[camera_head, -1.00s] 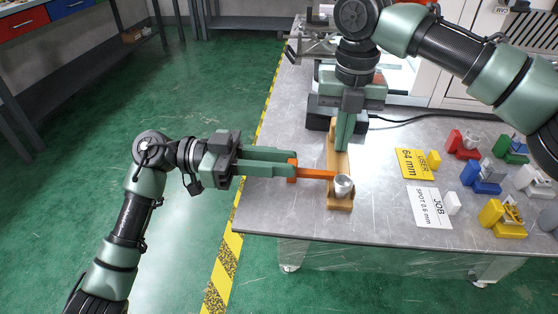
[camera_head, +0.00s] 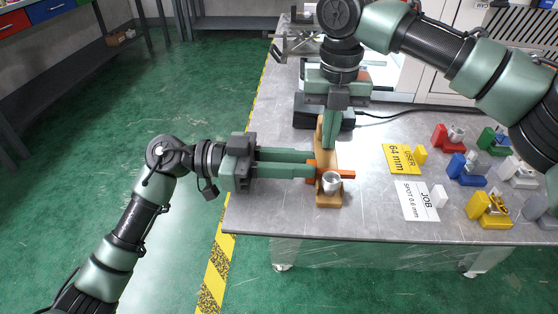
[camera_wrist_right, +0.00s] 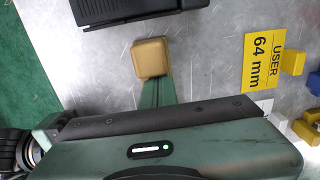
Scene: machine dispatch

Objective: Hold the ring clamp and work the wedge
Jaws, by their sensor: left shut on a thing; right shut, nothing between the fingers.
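A tan wooden piece, likely the ring clamp (camera_head: 328,199), lies on the metal table in the head view, with a silver ring-like cup (camera_head: 331,182) at its near end. Its far end (camera_wrist_right: 151,58) shows in the right wrist view. My left gripper (camera_head: 312,170) is shut on an orange piece, whose bar (camera_head: 347,174) crosses the wood just behind the cup. Whether this is the wedge I cannot tell. My right gripper (camera_head: 330,146) points down over the wood, shut with nothing between its fingers; its tips partly hide the wood, and contact is unclear.
Several coloured blocks with small metal parts, such as a yellow one (camera_head: 488,208), stand beyond. A black box (camera_head: 308,112) is behind. The front table area is clear.

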